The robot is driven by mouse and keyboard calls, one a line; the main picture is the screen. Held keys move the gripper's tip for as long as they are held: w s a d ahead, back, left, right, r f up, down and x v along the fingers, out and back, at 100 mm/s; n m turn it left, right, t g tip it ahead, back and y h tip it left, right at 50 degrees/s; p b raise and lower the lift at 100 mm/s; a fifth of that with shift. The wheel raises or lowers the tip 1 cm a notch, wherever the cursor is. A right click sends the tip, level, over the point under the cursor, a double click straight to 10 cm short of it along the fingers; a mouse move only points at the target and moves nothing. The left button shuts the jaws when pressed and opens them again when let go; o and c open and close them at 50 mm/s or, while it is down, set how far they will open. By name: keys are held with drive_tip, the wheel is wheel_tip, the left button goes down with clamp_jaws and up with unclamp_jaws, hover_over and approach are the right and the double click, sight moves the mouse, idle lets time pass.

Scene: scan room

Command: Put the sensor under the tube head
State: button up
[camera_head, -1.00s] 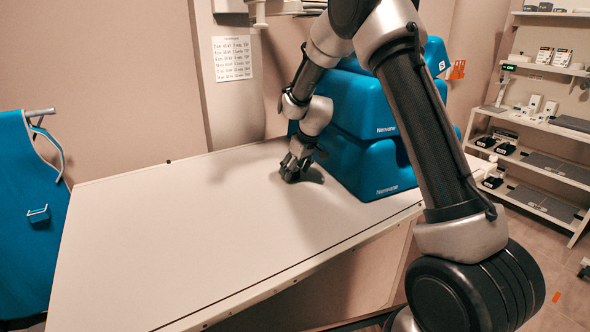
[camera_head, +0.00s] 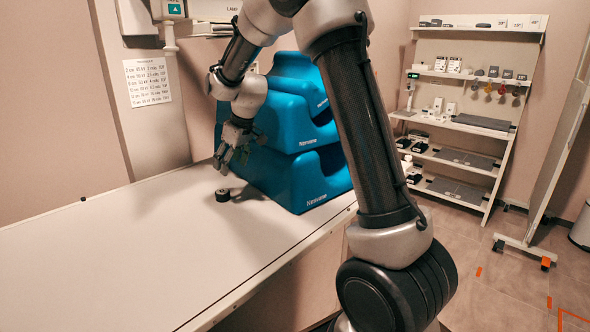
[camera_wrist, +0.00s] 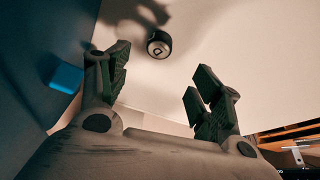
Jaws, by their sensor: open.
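A small black round puck, which looks like the sensor (camera_head: 222,195), lies on the white table (camera_head: 120,245), left of the blue foam blocks. It also shows in the wrist view (camera_wrist: 158,44), on the pale top beyond my fingertips. My gripper (camera_head: 228,160) is open and empty just above the puck, apart from it. Both fingers are spread in the wrist view (camera_wrist: 157,75). The tube head cannot be made out for sure; part of a device with a green display (camera_head: 172,9) shows at the top edge, cut off by the frame.
Stacked blue foam blocks (camera_head: 305,175) stand close to the right of my gripper. A wall column with a printed chart (camera_head: 148,82) is behind the table. Shelves (camera_head: 465,125) with small items stand at the right.

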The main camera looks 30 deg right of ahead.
drive_tip(key=s+d+r+m, duration=0.1)
drive_tip(key=s+d+r, duration=0.1)
drive_tip(key=s+r, duration=0.35)
drive_tip(key=s+d+r+m+h, duration=0.1)
drive_tip(key=s+d+r, duration=0.15)
drive_tip(key=s, duration=0.55)
drive_tip(key=s+d+r+m, duration=0.1)
drive_tip(key=s+d+r, duration=0.2)
drive_tip(key=s, duration=0.3)
drive_tip(key=s+d+f+m+h, duration=0.1)
drive_tip(key=s+d, duration=0.3)
drive_tip(key=s, duration=1.5)
drive_tip(key=shift+s+f+m, duration=0.2)
drive_tip(key=shift+s+m, duration=0.15)
drive_tip(key=shift+m, duration=0.55)
